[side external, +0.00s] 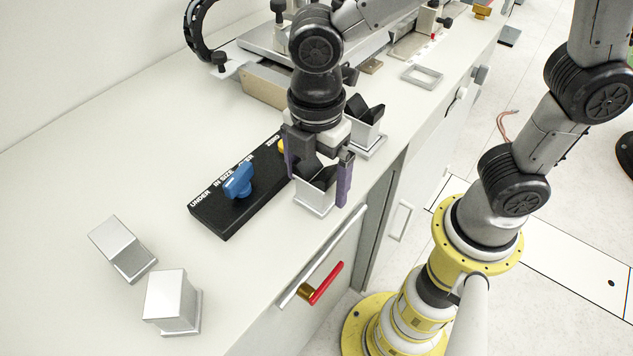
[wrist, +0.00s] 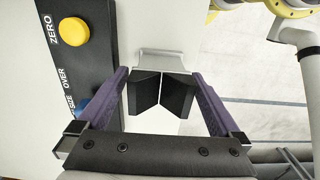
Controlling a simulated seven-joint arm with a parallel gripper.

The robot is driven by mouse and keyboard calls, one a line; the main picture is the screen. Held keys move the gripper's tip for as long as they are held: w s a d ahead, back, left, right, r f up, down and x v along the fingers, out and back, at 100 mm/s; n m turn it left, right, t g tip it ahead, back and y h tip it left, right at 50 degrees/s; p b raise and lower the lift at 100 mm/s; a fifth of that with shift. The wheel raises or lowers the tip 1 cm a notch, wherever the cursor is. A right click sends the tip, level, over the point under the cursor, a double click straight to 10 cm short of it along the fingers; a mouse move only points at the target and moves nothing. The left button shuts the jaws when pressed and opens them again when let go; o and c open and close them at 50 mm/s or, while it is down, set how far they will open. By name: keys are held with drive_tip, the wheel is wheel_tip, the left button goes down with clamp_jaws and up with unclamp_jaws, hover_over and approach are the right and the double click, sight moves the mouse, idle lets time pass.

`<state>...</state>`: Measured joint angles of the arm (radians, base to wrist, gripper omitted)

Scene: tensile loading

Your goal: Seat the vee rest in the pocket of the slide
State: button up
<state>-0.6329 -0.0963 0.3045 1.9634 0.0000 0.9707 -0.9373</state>
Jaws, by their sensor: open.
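A vee rest, a silver block with two black sloping faces on top (side external: 314,196), stands upright on the bench near its front edge. It also shows in the wrist view (wrist: 160,92), between the fingers. My gripper (side external: 318,180) is open, pointing down, with its purple fingers on either side of this vee rest; gaps show beside the black faces in the wrist view. A second, similar black-topped silver block (side external: 366,125) stands on a plate just behind. A low silver frame with a recessed middle (side external: 422,76) lies farther back; I cannot tell whether it is the slide's pocket.
A black panel (side external: 215,215) with a blue knob (side external: 238,182) and a yellow button (wrist: 75,32) lies left of my gripper. A red-handled lever (side external: 327,283) is on the bench front.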

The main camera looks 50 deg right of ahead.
drive_tip(key=shift+f, duration=0.55)
drive_tip(key=shift+r, duration=0.1)
clamp_jaws()
